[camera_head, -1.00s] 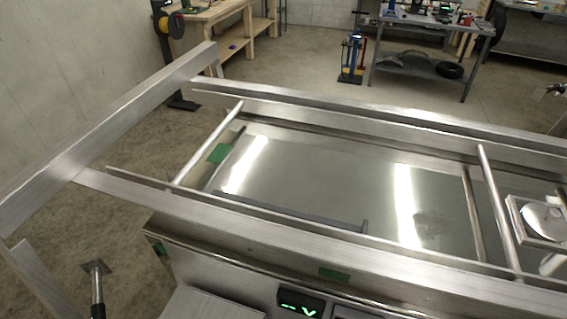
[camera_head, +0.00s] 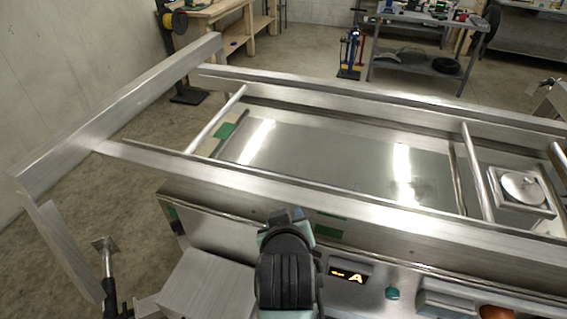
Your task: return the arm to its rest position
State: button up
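Part of my arm (camera_head: 286,265), black and ribbed with pale teal edges, rises from the bottom middle of the head view. It stands in front of the near side of a metal workstation. No gripper fingers can be made out, so the state of my gripper does not show.
The aluminium trailer frame lies over a shiny metal top (camera_head: 330,165). An amber display (camera_head: 348,275), a teal button (camera_head: 393,293) and an orange-red part (camera_head: 497,312) are on the near side. A workbench (camera_head: 415,70) and a blue jack (camera_head: 350,52) stand behind. Floor shows at left.

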notch_tip(320, 180, up, 27)
jog(key=w+m+t, duration=0.1)
jog(key=m+t, duration=0.1)
jog(key=t, duration=0.7)
jog(key=s+r+t, duration=0.4)
jog(key=s+r, duration=0.2)
jog(key=r, duration=0.4)
jog(key=s+r+m+t, duration=0.1)
jog(key=s+r+t, duration=0.2)
jog(key=s+r, duration=0.4)
notch_tip(320, 180, up, 4)
jog(key=shift+s+a+t+b, duration=0.2)
jog(key=shift+t+b, duration=0.2)
